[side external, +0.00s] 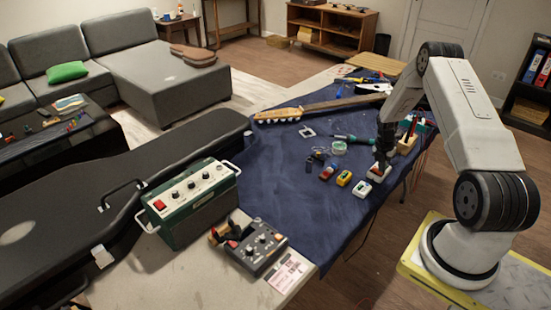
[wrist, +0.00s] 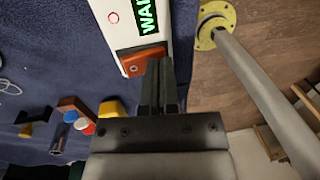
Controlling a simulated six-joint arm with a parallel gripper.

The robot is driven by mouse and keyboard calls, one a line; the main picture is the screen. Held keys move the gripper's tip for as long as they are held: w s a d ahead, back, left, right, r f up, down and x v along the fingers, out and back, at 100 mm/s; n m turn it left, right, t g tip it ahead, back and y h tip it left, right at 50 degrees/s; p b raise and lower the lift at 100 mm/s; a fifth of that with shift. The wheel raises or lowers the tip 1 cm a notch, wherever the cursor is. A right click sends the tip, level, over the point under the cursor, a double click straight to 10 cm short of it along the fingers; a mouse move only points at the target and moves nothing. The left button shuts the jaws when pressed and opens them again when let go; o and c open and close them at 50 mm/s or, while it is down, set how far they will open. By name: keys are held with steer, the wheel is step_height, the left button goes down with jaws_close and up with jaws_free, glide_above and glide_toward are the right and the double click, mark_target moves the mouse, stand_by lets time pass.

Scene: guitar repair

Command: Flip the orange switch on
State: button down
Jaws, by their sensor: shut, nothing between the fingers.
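The orange switch (wrist: 140,60) is a rocker set in the end of a white box (wrist: 105,12), in the wrist view. The box carries a lit green display (wrist: 147,15) with partly cut-off letters. My gripper (wrist: 158,65) is shut and empty, with its fingertips over the right part of the switch. Whether they touch it I cannot tell. In the side view my gripper (side external: 381,163) points down at a small white box (side external: 378,174) near the right edge of the blue cloth. The switch itself is hard to make out there.
A red-topped box (side external: 327,172), a yellow box (side external: 343,179) and another white box (side external: 362,188) stand in a row to the left. A wooden tool holder (side external: 407,143) stands close behind my gripper. A guitar neck (side external: 320,106) lies farther back on the blue cloth (side external: 300,180).

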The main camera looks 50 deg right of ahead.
steer(key=shift+s+f, duration=0.3)
steer(key=shift+f, duration=0.2)
steer(key=shift+w+a+r, duration=0.1)
steer(key=shift+w+r, duration=0.1)
steer(key=shift+w, duration=0.65)
steer(key=shift+r, duration=0.25)
step_height(320, 180, up, 14)
steer(key=s, duration=0.3)
glide_above(375, 168)
steer(key=shift+a+r, duration=0.1)
stand_by(0.3)
